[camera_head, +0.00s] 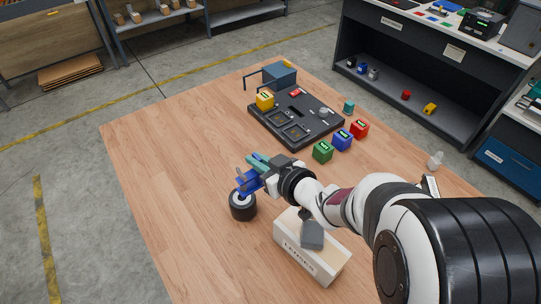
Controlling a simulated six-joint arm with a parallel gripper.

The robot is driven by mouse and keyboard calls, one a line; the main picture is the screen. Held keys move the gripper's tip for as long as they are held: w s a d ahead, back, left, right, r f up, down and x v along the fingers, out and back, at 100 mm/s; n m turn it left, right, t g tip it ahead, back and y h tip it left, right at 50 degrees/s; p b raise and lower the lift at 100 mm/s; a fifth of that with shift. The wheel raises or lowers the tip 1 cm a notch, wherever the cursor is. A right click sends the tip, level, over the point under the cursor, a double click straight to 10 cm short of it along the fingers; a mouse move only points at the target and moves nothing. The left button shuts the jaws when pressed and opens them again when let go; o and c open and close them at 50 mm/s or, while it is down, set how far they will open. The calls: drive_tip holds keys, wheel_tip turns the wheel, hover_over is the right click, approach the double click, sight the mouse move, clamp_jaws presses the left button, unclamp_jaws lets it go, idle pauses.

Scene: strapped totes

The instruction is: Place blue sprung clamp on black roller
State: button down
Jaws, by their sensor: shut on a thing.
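The black roller (243,208) stands upright on the wooden table, left of the pale box, with a light top face. My gripper (258,171) is above and slightly right of the roller and is shut on the blue sprung clamp (247,183). The clamp's blue part overlaps the roller's upper edge in the picture. I cannot tell whether it touches the roller or hangs above it. The fingers and part of the clamp blend together at this size.
Green (323,151), blue (342,140) and red (360,129) cubes stand right of my gripper. A black board (277,139) lies behind. The table's left side is clear.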

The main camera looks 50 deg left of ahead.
drive_tip(key=a+f, duration=0.1)
drive_tip(key=f, duration=0.1)
drive_tip(key=s+a+f, duration=0.1)
drive_tip(key=f, duration=0.1)
drive_tip(key=s+a+f, duration=0.1)
drive_tip(key=f, duration=0.1)
drive_tip(key=shift+s+f, duration=0.1)
drive_tip(key=shift+f, duration=0.15)
drive_tip(key=c, duration=1)
unclamp_jaws()
drive_tip(key=shift+o, duration=0.2)
